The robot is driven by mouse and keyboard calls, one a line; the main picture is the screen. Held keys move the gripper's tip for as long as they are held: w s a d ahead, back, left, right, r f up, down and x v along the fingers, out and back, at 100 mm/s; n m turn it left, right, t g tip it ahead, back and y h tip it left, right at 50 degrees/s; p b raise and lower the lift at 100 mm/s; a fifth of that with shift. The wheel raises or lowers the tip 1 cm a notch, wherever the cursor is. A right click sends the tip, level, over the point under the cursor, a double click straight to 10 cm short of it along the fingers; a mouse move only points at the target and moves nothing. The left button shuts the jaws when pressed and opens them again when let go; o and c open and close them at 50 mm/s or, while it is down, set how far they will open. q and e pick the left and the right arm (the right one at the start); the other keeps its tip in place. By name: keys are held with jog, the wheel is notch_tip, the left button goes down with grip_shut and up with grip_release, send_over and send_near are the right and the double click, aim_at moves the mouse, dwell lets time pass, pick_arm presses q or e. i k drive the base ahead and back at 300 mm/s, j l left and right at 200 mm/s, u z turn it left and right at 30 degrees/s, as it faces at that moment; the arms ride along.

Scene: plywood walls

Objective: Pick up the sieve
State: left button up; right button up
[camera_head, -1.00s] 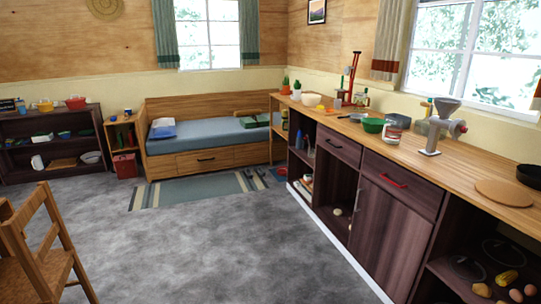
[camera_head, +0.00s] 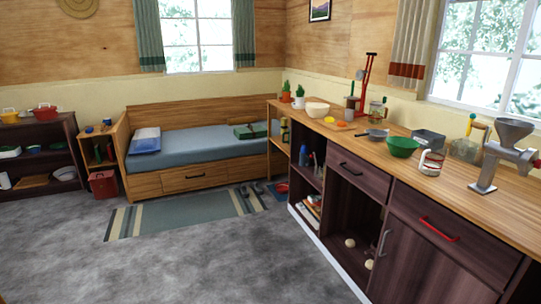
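A small grey round utensil (camera_head: 376,134) with a handle lies on the wooden counter, left of the green bowl. It looks like the sieve, but it is too small to see any mesh. The green bowl (camera_head: 402,147) stands close to it on the right. Neither of my grippers is in view.
The counter (camera_head: 455,187) runs along the right wall over dark cabinets (camera_head: 415,247). A glass jar (camera_head: 431,163), a grey metal box (camera_head: 428,139), a grinder (camera_head: 501,155) and a white bowl (camera_head: 317,110) stand on it. The grey floor (camera_head: 200,268) ahead is clear up to the rug (camera_head: 185,215).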

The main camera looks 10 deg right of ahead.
aim_at(376, 134)
jog(key=i+z, duration=0.1)
jog(key=i, duration=0.55)
jog(key=i+j+z, duration=0.1)
jog(key=i, duration=0.5)
jog(key=i+j+z, duration=0.1)
jog(key=i+z, duration=0.3)
jog(key=i+j+z, duration=0.25)
jog(key=z, duration=0.2)
jog(key=i+j+z, duration=0.6)
jog(key=j+z, duration=0.2)
